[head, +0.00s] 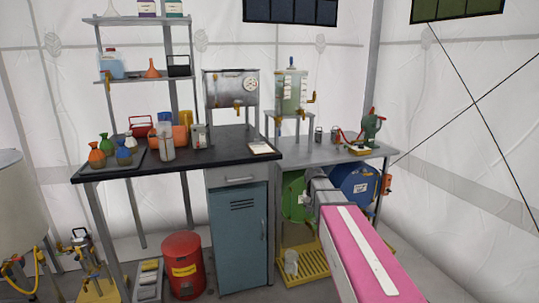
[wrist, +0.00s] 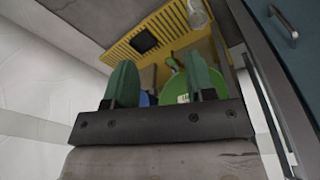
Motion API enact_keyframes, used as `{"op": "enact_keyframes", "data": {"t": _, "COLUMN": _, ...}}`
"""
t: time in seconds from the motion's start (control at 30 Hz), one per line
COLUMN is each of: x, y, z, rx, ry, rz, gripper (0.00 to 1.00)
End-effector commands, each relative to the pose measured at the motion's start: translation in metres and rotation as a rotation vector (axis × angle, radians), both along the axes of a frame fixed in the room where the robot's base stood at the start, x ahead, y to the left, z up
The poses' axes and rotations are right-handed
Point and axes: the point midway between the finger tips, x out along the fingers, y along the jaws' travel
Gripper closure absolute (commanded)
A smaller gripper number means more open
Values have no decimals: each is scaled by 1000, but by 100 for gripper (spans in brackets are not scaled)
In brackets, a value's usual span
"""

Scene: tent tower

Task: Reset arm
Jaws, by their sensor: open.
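My gripper (wrist: 163,78) shows in the wrist view as two green fingers standing apart on a dark bar, with nothing held between them. A green drum (wrist: 179,92) shows beyond and between the fingers, with a bit of blue drum beside it. In the head view my arm reaches from the lower right toward the space under the grey bench (head: 328,152). Its end is in front of the green drum (head: 292,196) and left of the blue drum (head: 356,184). The fingers cannot be made out clearly there.
A blue cabinet (head: 238,235) stands left of my arm. A yellow grate (head: 308,267) with a pale jar (head: 291,262) lies on the floor below. A black worktop (head: 225,146) holds bottles and flasks. A red bin (head: 183,268) stands left. The tent wall is on the right.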

Motion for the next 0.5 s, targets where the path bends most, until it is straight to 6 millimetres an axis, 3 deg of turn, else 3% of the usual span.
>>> {"op": "enact_keyframes", "data": {"t": 0.03, "x": -35, "y": 0, "z": -17, "rx": 7, "ry": 14, "rz": 19, "gripper": 50}}
{"op": "enact_keyframes", "data": {"t": 0.2, "x": -113, "y": 2, "z": -62, "rx": 32, "ry": 43, "rz": 85, "gripper": 50}}
{"op": "enact_keyframes", "data": {"t": 0.33, "x": -164, "y": 4, "z": -86, "rx": 50, "ry": 61, "rz": 127, "gripper": 50}}
{"op": "enact_keyframes", "data": {"t": 0.5, "x": -201, "y": 6, "z": -102, "rx": 64, "ry": 74, "rz": 159, "gripper": 50}}
